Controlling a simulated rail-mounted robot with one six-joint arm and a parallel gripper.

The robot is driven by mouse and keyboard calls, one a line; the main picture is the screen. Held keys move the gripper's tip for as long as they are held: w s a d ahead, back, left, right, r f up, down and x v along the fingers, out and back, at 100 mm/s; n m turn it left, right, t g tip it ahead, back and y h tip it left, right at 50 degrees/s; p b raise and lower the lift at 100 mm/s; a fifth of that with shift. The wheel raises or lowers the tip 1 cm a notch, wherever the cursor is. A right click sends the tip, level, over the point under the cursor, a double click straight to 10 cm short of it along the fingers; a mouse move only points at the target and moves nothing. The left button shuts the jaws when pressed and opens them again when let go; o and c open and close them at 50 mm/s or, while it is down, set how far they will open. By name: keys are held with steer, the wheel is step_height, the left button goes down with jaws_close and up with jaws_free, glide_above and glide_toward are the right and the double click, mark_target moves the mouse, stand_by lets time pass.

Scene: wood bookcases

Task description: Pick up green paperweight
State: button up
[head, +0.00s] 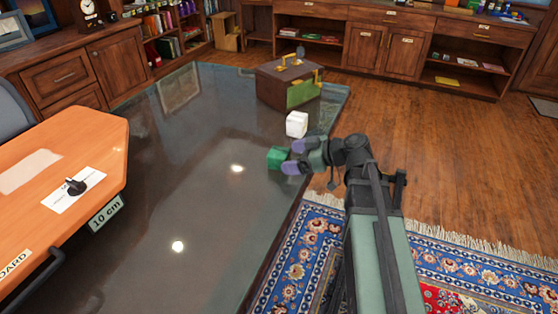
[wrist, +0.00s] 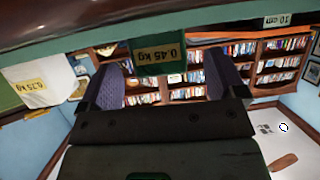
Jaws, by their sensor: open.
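The green paperweight (head: 277,158) is a small cube on the dark glossy tabletop, near its right edge. In the wrist view it (wrist: 158,56) hangs upside down in the picture with a yellow "0.45 kg" label. My gripper (head: 294,157) is open, its two purple-padded fingers pointing left at the cube, which lies at or just beyond the fingertips. In the wrist view the cube shows centred between the spread fingers (wrist: 163,68), with a gap on each side. The cube's right side is partly hidden by the fingers in the head view.
A white block (head: 297,123) stands close behind my gripper; its label in the wrist view (wrist: 30,82) reads "0.75 kg". A wooden box with brass fittings (head: 277,86) stands farther back. An orange board (head: 95,135) is at left. The tabletop left of the cube is clear.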

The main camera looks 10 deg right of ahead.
mark_target(288, 156)
steer(key=b+x, duration=0.1)
steer(key=x, duration=0.3)
steer(key=shift+f, duration=0.1)
steer(key=c, duration=1.3)
